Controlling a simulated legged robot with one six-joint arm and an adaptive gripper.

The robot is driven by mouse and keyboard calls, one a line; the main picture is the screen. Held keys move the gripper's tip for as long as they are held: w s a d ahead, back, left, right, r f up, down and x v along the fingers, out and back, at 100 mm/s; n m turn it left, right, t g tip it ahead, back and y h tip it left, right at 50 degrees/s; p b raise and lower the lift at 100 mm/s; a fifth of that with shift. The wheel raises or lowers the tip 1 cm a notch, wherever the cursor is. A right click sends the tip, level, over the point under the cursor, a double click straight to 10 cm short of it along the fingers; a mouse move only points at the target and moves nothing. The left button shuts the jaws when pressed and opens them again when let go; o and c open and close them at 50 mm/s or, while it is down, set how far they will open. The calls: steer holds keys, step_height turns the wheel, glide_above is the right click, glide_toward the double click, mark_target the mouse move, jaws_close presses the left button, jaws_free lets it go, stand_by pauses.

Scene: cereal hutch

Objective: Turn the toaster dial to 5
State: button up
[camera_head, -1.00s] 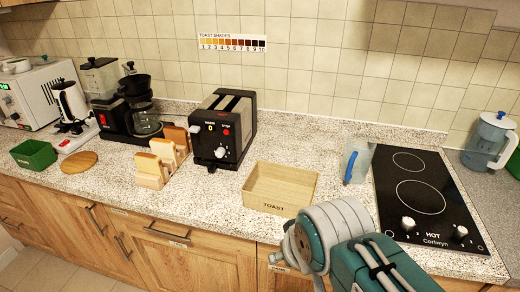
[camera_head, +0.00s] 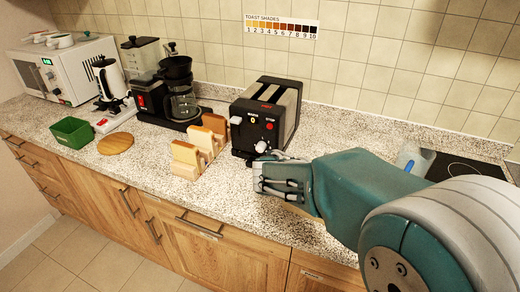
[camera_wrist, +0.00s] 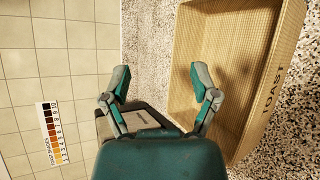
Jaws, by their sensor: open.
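The black toaster (camera_head: 265,120) stands on the counter against the tiled wall, its control face toward the front. Its white dial (camera_head: 261,146) is low on that face, below the yellow and red buttons. The dial's setting is too small to read. My gripper (camera_head: 262,180) is just in front of and below the dial, apart from it as far as I can tell. In the wrist view my gripper (camera_wrist: 160,78) has its two fingers spread with nothing between them. The dial cannot be made out in the wrist view.
The wooden toast box (camera_wrist: 228,75) lies beside my gripper, mostly hidden behind my arm in the head view. Bread slices in a rack (camera_head: 198,147) stand left of the toaster. A toast shade chart (camera_head: 281,26) hangs above. A coffee maker (camera_head: 172,92) stands further left.

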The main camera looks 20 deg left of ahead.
mark_target(259, 150)
steer(key=a+f+n+t, duration=0.1)
steer(key=a, duration=0.2)
steer(key=w+a+f+n+t+y, duration=0.1)
steer(key=a, duration=0.3)
steer(key=w+a+f+n+t, duration=0.1)
steer(key=a+n, duration=0.1)
steer(key=a, duration=0.1)
steer(key=shift+w+a+f+t+y, duration=0.15)
steer(key=shift+a+t+y, duration=0.15)
steer(key=shift+a, duration=0.1)
steer(key=a+f+n+t+y, duration=0.1)
steer(key=a, duration=0.3)
steer(key=a+f+n+t+y, duration=0.1)
steer(key=a+f+n+y, duration=0.1)
steer(key=a, duration=0.2)
steer(key=s+a+f+n+t+y, duration=0.1)
steer(key=a+n+t, duration=0.1)
steer(key=a, duration=0.3)
steer(key=shift+a+f, duration=0.1)
steer(key=shift+f, duration=0.15)
steer(key=w, duration=0.3)
steer(key=w+d, duration=0.1)
steer(key=w, duration=0.6)
steer(key=shift+w+d, duration=0.25)
steer(key=shift+d, duration=0.1)
jaws_close()
